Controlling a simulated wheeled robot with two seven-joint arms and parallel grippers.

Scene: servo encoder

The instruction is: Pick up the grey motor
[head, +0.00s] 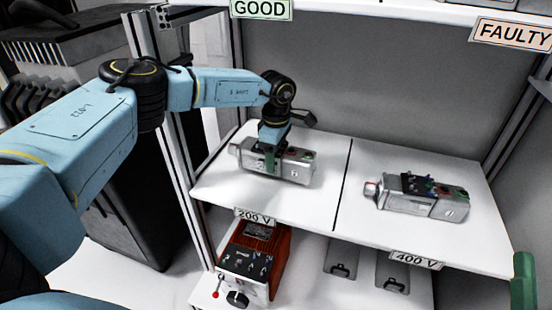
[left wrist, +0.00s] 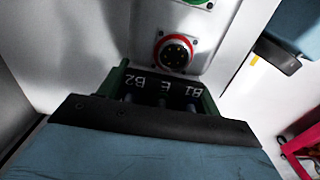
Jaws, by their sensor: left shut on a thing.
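A grey motor (head: 290,171) lies on the left half of the white middle shelf, above the 200 V label. My left gripper (head: 268,158) reaches down onto it from above and is shut on its top part. In the left wrist view the motor's grey top face (left wrist: 185,22) shows a round connector with a red ring, and my left gripper (left wrist: 160,88) is around a dark block marked B1 E B2. A second grey motor (head: 421,197) lies on the right half of the shelf, clear of the gripper. I cannot tell whether the held motor touches the shelf. My right gripper is not seen.
The shelf (head: 315,207) has a dark dividing line and free room between the motors. Labels GOOD (head: 261,9) and FAULTY (head: 512,34) hang from the shelf above. A red and black device (head: 250,262) stands on the lower shelf. Metal posts (head: 170,130) frame the rack.

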